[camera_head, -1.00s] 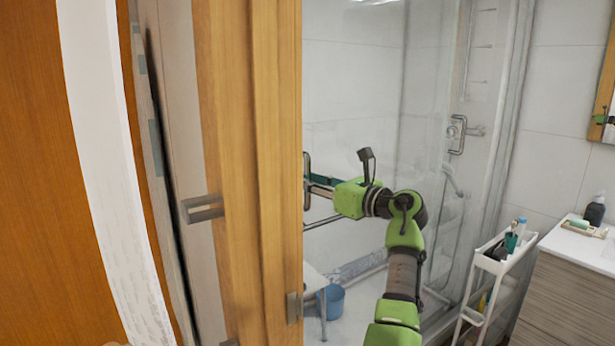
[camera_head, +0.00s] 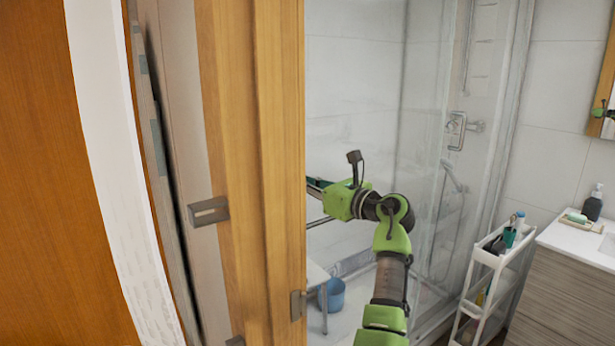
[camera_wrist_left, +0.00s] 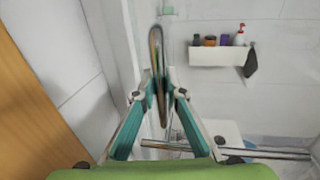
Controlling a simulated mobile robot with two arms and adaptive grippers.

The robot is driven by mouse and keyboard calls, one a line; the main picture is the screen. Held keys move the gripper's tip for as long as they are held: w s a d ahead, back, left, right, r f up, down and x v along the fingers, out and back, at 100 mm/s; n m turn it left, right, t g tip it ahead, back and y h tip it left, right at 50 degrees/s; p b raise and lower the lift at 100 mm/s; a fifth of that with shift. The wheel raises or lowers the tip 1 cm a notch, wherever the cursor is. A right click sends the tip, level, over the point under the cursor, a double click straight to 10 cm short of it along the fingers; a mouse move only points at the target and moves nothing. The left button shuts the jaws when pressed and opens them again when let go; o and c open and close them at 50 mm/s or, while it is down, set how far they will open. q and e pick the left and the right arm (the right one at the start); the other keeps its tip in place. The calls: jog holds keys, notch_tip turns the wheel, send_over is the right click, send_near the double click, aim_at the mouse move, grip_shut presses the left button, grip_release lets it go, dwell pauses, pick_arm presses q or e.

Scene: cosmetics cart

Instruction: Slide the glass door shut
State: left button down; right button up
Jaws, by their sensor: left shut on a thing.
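In the left wrist view, my left gripper (camera_wrist_left: 161,90) has its teal fingers closed on an upright, looped metal door handle (camera_wrist_left: 155,48). The glass door (camera_wrist_left: 122,45) shows faintly along the left of the handle; its full outline is hard to make out. In the head view, my green left arm reaches into the shower area, and the wooden door frame hides the fingertips and the handle. Clear glass (camera_head: 425,110) also shows in the shower area to the right of the arm; I cannot tell which panel it belongs to. My right gripper is in neither view.
The wooden door frame (camera_head: 250,120) stands close on the left of my arm. A blue bucket (camera_head: 332,295) stands on the shower floor. A white cart (camera_head: 490,258) with bottles stands at the right, beside the sink cabinet (camera_head: 565,285).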

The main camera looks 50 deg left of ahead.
pick_arm(q)
jog(key=shift+s+a+f, duration=0.1)
jog(key=shift+s+f, duration=0.05)
jog(key=shift+s, duration=0.8)
jog(key=c, duration=2.1)
grip_release()
jog(key=shift+s+g, duration=0.1)
jog(key=shift+g, duration=0.2)
jog(key=d, duration=0.8)
jog(key=w+d, duration=0.1)
jog(key=d, duration=0.2)
jog(key=shift+d, duration=0.4)
